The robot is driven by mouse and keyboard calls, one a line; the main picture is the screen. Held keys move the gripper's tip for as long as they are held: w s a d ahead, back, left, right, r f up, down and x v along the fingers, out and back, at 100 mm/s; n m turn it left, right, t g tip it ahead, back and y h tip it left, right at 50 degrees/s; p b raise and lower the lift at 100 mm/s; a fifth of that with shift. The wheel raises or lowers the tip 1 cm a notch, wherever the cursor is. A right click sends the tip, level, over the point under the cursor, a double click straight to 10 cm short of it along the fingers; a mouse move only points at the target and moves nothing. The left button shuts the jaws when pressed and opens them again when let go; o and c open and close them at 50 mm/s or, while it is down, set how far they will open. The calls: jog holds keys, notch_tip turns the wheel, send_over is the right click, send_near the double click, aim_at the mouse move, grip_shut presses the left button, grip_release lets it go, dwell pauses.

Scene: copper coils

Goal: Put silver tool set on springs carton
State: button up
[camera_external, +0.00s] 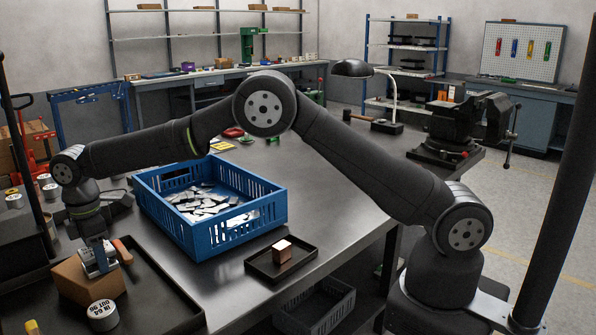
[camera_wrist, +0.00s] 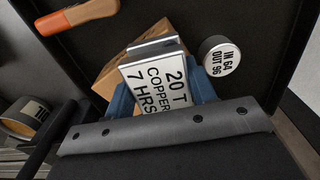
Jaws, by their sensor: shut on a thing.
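My gripper (camera_external: 97,256) is low at the left of the bench. Its blue fingers are shut on a silver block-like thing, which I take to be the silver tool set (camera_external: 101,263). In the wrist view the silver tool set (camera_wrist: 157,85) shows a white face reading "20 T COPPER 7 HRS". The brown carton, seemingly the springs carton (camera_external: 84,284), is directly beneath it. In the wrist view part of the springs carton (camera_wrist: 112,75) shows beside and behind the tool set, which hides the rest. I cannot tell whether the two touch.
A round can (camera_external: 102,314) marked "IN 64 OUT 96" stands close beside the carton. An orange-handled tool (camera_external: 122,250) lies behind it, in a dark tray (camera_external: 165,300). A blue crate (camera_external: 190,235) with metal pieces and a small tray (camera_external: 262,268) with a copper cube are to the right.

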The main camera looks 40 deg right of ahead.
jog(key=o, duration=1.4)
jog(key=shift+f, duration=0.15)
notch_tip(320, 180, up, 12)
jog(key=shift+r, duration=0.2)
jog(key=shift+f, duration=0.1)
notch_tip(320, 180, down, 13)
jog(key=shift+r, duration=2.4)
jog(key=shift+f, duration=0.1)
